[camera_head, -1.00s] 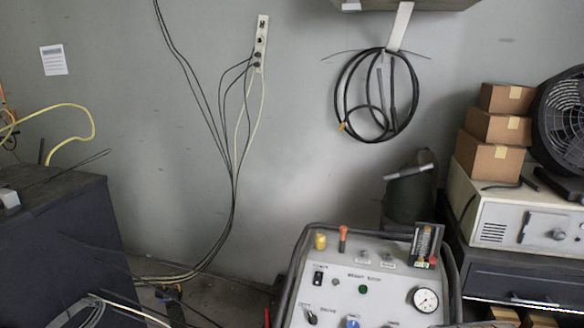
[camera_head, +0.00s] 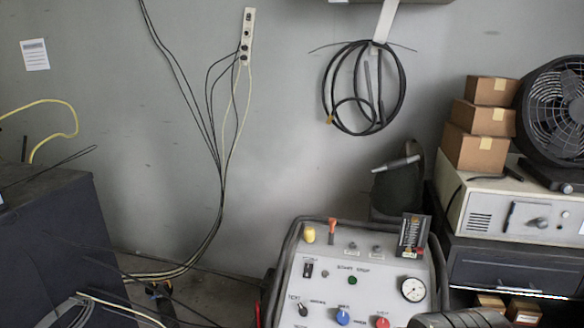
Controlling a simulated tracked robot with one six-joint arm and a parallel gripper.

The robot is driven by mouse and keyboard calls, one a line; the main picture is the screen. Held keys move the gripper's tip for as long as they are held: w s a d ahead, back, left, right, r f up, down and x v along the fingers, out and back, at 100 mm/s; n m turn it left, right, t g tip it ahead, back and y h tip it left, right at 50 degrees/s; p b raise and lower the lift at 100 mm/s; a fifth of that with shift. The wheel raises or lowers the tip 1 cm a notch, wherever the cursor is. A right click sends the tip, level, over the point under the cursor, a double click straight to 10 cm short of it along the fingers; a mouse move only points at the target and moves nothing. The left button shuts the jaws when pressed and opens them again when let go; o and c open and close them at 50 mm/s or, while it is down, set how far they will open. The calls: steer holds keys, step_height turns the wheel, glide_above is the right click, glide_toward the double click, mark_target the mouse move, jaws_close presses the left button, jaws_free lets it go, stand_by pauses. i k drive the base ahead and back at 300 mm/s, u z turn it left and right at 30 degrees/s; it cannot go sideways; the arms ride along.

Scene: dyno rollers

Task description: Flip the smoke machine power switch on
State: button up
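The smoke machine (camera_head: 375,268) stands at the bottom centre right, its light control panel facing up towards me inside a dark frame. A black rocker, which looks like the power switch (camera_head: 308,270), sits at the panel's upper left under a small label. Its position, on or off, is too small to tell. A green button or lamp (camera_head: 352,281) is at the panel's middle. Blue and red knobs and a round gauge (camera_head: 413,289) are also on the panel. My gripper is not in view. A dark rounded part at the bottom edge, right of the panel, may be my arm.
A dark cabinet (camera_head: 60,250) fills the lower left, with cables (camera_head: 165,270) running along the floor beside it. A drawer cabinet (camera_head: 500,268) at right bears a white device (camera_head: 525,215), boxes (camera_head: 480,120) and a fan (camera_head: 555,115). A coiled hose (camera_head: 400,85) hangs on the wall.

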mark_target(308, 268)
steer(key=k, duration=1.35)
steer(key=z, duration=0.6)
steer(key=i, duration=1.45)
steer(key=z, duration=0.45)
